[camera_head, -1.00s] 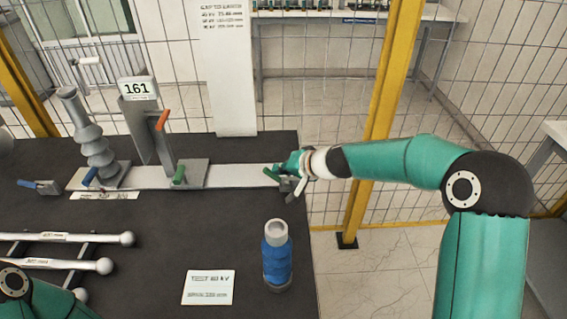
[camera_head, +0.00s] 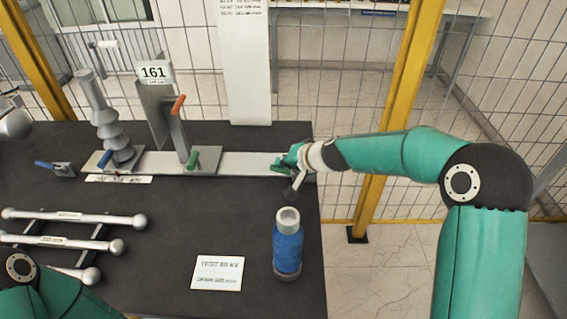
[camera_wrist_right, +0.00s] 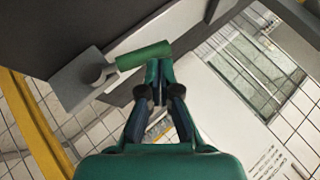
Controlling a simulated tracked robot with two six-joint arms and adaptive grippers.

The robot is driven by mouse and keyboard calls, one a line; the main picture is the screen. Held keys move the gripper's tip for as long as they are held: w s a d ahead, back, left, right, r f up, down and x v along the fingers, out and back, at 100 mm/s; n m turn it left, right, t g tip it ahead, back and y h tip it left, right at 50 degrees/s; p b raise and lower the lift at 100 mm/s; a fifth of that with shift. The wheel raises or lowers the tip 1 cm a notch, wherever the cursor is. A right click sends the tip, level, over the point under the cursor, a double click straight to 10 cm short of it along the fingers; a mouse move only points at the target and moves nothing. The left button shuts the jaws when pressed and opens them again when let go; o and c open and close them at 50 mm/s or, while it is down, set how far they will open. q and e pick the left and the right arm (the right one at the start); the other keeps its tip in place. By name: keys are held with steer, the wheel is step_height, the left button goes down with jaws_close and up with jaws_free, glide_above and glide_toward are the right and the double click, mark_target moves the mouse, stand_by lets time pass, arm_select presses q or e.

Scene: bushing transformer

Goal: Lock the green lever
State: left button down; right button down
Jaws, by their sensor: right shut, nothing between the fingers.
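A green lever (camera_wrist_right: 144,55) sits on a grey block in the right wrist view, its handle lying across just beyond my fingertips. In the head view this lever (camera_head: 277,166) is at the right end of the light rail, partly hidden by my gripper. My right gripper (camera_head: 289,163) is over that rail end, shut and empty. In the wrist view its fingertips (camera_wrist_right: 160,68) are close beside the right end of the handle; contact cannot be told.
A blue bottle-like cylinder (camera_head: 288,250) stands near the bench's right edge, beside a white card (camera_head: 217,272). An orange-handled lever (camera_head: 178,105) and the ribbed bushing (camera_head: 108,120) stand farther left. Silver rods (camera_head: 75,217) lie front left. A yellow post (camera_head: 385,130) rises behind my right arm.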

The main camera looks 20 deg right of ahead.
mark_target(288, 170)
stand_by(0.5)
steer(key=shift+d+r+p, duration=0.1)
steer(key=shift+r+p, duration=0.35)
steer(key=r+p, duration=0.1)
steer(key=r, duration=0.1)
steer(key=d+r+p, duration=0.1)
steer(key=p, duration=0.1)
steer(key=shift+w+d+r, duration=0.15)
steer(key=shift+d+r, duration=0.05)
steer(key=shift+r, duration=0.2)
steer(key=s+d+r, duration=0.1)
steer(key=s+r, duration=0.5)
steer(key=shift+r+p, duration=0.3)
steer(key=shift+p, duration=0.1)
